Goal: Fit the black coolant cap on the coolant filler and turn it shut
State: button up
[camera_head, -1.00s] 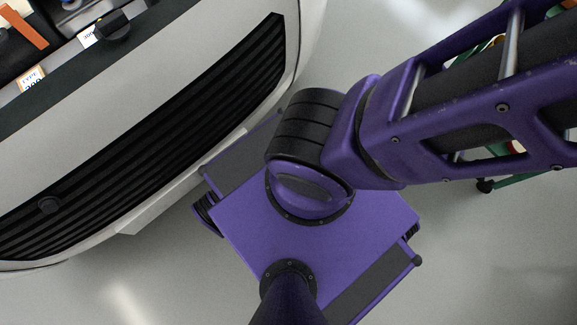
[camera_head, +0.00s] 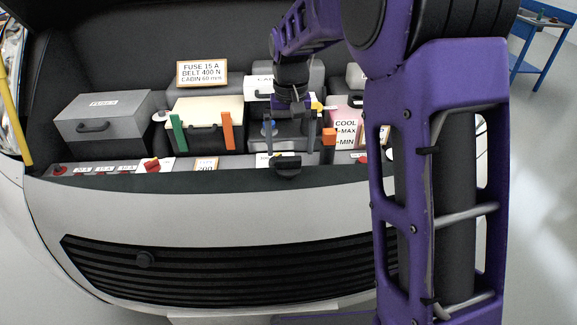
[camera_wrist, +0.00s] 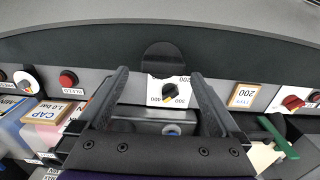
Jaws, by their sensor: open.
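My gripper (camera_head: 290,150) hangs over the engine bay in the head view, fingers pointing down, open with nothing between them. In the wrist view my gripper (camera_wrist: 159,75) has its two dark fingers spread on either side of a 300/400 dial (camera_wrist: 169,93). The pink coolant tank (camera_head: 345,128), labelled COOL, MAX and MIN, stands just right of my gripper. I cannot make out the black coolant cap or the coolant filler's opening; my arm hides part of that area.
A grey fuse box (camera_head: 103,120) and a box with green and orange straps (camera_head: 205,128) stand left of my gripper. A black latch (camera_head: 287,166) sits on the front edge. Red knobs and labels line the front panel. A blue table (camera_head: 541,45) stands far right.

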aim_at(289, 158)
jog(key=f, duration=0.4)
jog(key=shift+s+a+f+b, duration=0.1)
jog(key=shift+a+f+b, duration=0.1)
jog(key=shift+f+b, duration=0.15)
jog(key=c, duration=1.2)
jog(key=shift+r, duration=0.15)
jog(key=shift+c, duration=0.2)
notch_tip(289, 158, up, 10)
jog(key=shift+f+p, duration=0.1)
jog(key=shift+p, duration=0.7)
